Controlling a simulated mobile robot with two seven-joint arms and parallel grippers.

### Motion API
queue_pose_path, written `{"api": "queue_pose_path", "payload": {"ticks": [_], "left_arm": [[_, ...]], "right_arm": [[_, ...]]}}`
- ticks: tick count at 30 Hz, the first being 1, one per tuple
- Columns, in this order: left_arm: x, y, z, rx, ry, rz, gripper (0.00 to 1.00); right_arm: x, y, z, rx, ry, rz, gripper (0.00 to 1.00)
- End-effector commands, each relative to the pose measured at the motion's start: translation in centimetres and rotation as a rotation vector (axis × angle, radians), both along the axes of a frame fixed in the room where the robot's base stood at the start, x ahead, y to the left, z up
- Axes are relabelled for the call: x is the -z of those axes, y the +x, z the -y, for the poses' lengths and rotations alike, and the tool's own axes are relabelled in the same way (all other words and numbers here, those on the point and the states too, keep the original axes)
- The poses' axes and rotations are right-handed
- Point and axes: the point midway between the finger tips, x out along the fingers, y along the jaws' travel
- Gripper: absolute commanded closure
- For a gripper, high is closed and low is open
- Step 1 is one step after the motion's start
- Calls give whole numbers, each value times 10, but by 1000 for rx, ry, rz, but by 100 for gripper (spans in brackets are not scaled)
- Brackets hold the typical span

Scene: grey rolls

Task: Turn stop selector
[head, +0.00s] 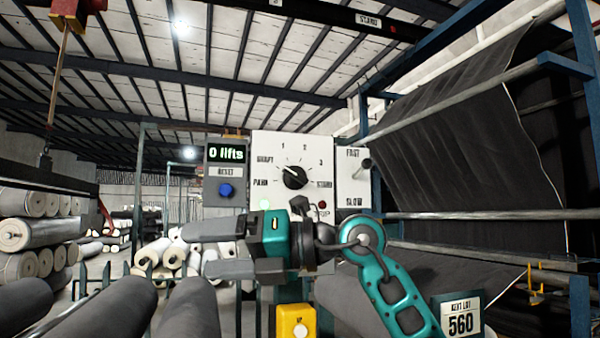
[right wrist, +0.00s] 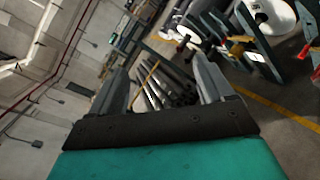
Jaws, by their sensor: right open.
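The stop selector (head: 294,178) is a round black knob on a white panel (head: 262,142), with marks including 1, 2, 3 and PARK around it. A pale line on the knob points to the upper left. My right gripper (head: 188,250) is below and left of the knob in the head view, its grey fingers apart and pointing left. It is empty and not touching the knob. The open fingers also show in the right wrist view (right wrist: 160,82), with floor and rolls beyond and no selector. The panel's lower edge is partly hidden by my gripper. My left gripper is not in view.
A yellow box (head: 296,321) sits below. Grey rolls (head: 112,308) lie at lower left; dark fabric (head: 470,120) hangs at right.

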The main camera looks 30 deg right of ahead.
Motion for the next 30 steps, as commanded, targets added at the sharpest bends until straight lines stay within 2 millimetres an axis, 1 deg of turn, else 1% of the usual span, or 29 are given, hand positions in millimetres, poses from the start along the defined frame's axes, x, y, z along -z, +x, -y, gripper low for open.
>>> {"api": "queue_pose_path", "payload": {"ticks": [1,5,8,11,15,18,21,24,26,30], "left_arm": [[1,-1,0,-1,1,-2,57],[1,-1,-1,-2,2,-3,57],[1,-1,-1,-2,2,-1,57],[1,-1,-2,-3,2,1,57],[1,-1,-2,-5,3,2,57],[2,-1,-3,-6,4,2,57],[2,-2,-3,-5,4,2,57],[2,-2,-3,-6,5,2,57],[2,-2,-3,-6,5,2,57],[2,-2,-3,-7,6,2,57]], "right_arm": [[-16,1,6,46,-59,2,19],[-45,3,26,195,-183,-27,19],[-72,0,50,337,-250,-50,19],[-101,-9,80,498,-288,-76,19],[-138,-30,121,714,-292,-114,19],[-156,-46,143,830,-275,-137,19],[-167,-57,158,905,-258,-153,19],[-171,-60,164,937,-249,-161,19],[-170,-58,165,942,-249,-164,19],[-163,-40,165,940,-250,-166,19]]}}
